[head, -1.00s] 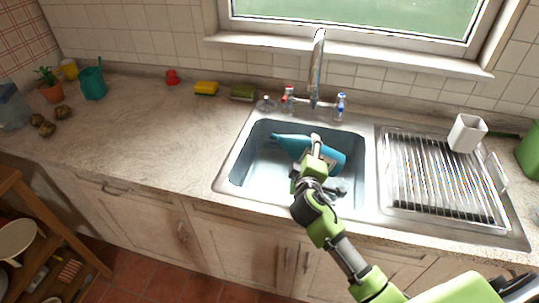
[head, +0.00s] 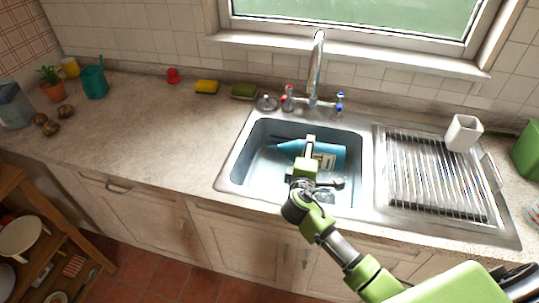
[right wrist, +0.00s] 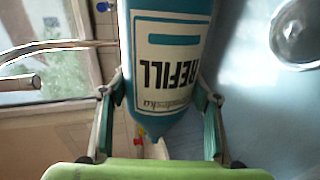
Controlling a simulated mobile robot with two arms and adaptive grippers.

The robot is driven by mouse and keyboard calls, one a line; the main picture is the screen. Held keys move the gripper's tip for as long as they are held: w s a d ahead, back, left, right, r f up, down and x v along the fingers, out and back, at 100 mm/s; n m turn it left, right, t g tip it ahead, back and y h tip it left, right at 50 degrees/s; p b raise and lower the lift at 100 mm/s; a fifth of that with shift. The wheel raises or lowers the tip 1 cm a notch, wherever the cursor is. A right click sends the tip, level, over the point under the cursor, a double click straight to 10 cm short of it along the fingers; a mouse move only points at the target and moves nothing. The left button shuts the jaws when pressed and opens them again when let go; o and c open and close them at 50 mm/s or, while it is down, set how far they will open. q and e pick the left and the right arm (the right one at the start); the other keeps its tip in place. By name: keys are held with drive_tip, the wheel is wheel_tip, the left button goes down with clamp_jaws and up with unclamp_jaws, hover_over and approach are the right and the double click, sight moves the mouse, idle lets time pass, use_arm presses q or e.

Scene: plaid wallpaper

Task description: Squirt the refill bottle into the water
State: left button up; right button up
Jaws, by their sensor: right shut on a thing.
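The blue refill bottle (head: 328,153) lies on its side over the sink basin in the head view, its narrow nozzle to the left. Its REFILL label (right wrist: 170,60) faces the right wrist camera. My right gripper (head: 309,150) is shut around the bottle's body. Its two fingers (right wrist: 163,95) flank the bottle in the right wrist view. The sink basin (head: 240,170) has a bluish-grey inside; I cannot clearly make out a water surface or any liquid leaving the nozzle. My left gripper is not in view.
The tap (head: 316,70) rises behind the basin. The ribbed drainboard (head: 440,180) lies to the right, with a white cup (head: 464,132) at its back. That counter is mostly clear.

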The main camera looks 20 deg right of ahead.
drive_tip(key=shift+a+r+n+p, duration=0.1)
drive_tip(key=shift+r+n+p, duration=0.1)
drive_tip(key=shift+n+p, duration=0.2)
idle(1.2)
